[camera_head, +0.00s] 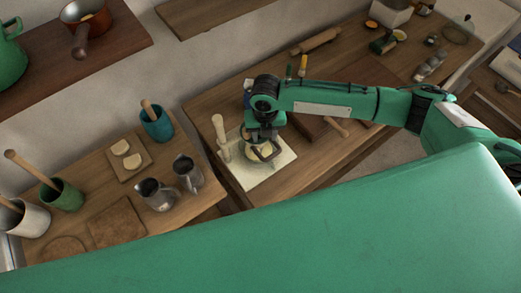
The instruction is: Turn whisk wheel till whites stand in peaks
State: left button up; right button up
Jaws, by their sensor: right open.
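A pale square board (262,181) lies at the left end of the long counter. A light wooden upright handle (219,132) stands at its back left corner; I cannot tell whether it belongs to the whisk. A small round dish-like thing (243,171) sits on the board, partly covered by my right gripper. My right gripper (264,151) points down over the board, open, to the right of the wooden handle. The whisk wheel and the whites cannot be made out; the gripper and wrist hide that spot. My left gripper is not in view.
Two metal jugs (188,173) stand on the nearer left counter, with a teal cup (157,124) behind them. A gap separates the two counters. A rolling pin (316,41) lies at the back. A pan (86,18) sits on a shelf.

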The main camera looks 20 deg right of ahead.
jog(key=shift+a, duration=0.1)
jog(key=shift+r, duration=0.25)
notch_tip(320, 180, up, 8)
jog(key=shift+f, duration=0.25)
dwell(0.4)
dwell(0.4)
